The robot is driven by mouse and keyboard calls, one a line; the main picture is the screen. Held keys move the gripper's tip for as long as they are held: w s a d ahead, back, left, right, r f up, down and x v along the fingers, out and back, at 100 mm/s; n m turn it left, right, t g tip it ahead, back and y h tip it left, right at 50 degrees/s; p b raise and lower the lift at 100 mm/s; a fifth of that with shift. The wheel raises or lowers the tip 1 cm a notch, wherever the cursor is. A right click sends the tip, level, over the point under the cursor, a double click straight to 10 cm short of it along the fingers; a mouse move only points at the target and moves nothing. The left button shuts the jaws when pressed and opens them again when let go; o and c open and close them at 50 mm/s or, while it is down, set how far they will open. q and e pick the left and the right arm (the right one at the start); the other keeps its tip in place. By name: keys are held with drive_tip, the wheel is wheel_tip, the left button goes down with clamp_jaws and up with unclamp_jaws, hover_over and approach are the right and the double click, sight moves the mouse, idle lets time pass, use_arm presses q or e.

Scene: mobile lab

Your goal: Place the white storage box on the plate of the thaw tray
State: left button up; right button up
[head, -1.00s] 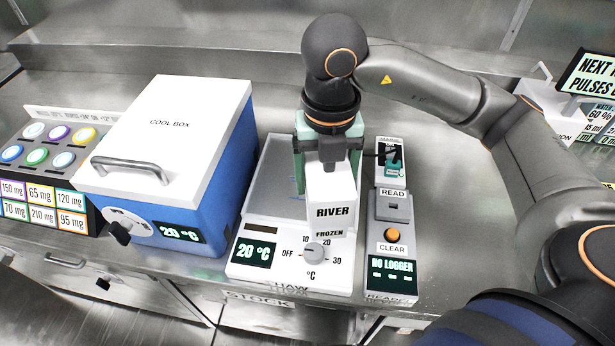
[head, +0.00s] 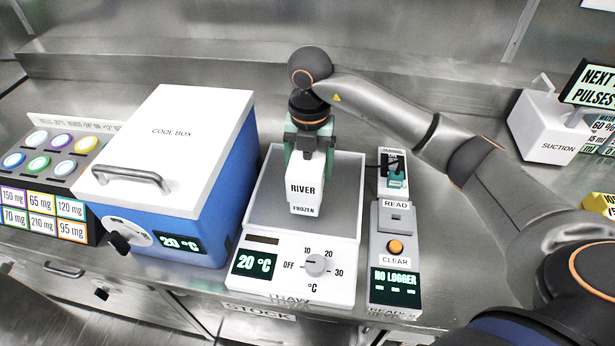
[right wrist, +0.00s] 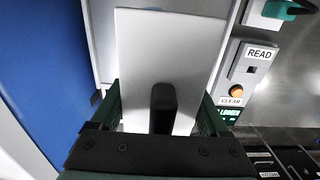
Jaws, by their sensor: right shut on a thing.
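The white storage box (head: 305,188), labelled RIVER and FROZEN, is upright in my right gripper (head: 308,150), which is shut on it from above. In the head view the box is over the grey plate (head: 262,205) of the thaw tray (head: 290,262). I cannot tell whether its underside touches the plate. In the right wrist view the box's white top (right wrist: 168,60) fills the middle between the green fingers. The thaw tray's display reads 20 °C, and its dial is at the front. My left gripper is not in view.
The blue cool box (head: 185,170) with a closed white lid stands close on the left. The logger reader (head: 396,245) stands just right of the tray and shows NO LOGGER. A white suction unit (head: 550,125) is at the back right.

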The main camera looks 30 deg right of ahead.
drive_tip(key=shift+w+d+f, duration=0.15)
drive_tip(key=shift+w+f, duration=0.5)
drive_tip(key=shift+f, duration=0.1)
drive_tip(key=shift+f+p, duration=0.3)
drive_tip(key=shift+f, duration=1.3)
drive_tip(key=shift+f, duration=0.15)
drive_tip(key=o, duration=1.6)
wheel_tip(320, 180, up, 12)
drive_tip(key=shift+r, duration=0.2)
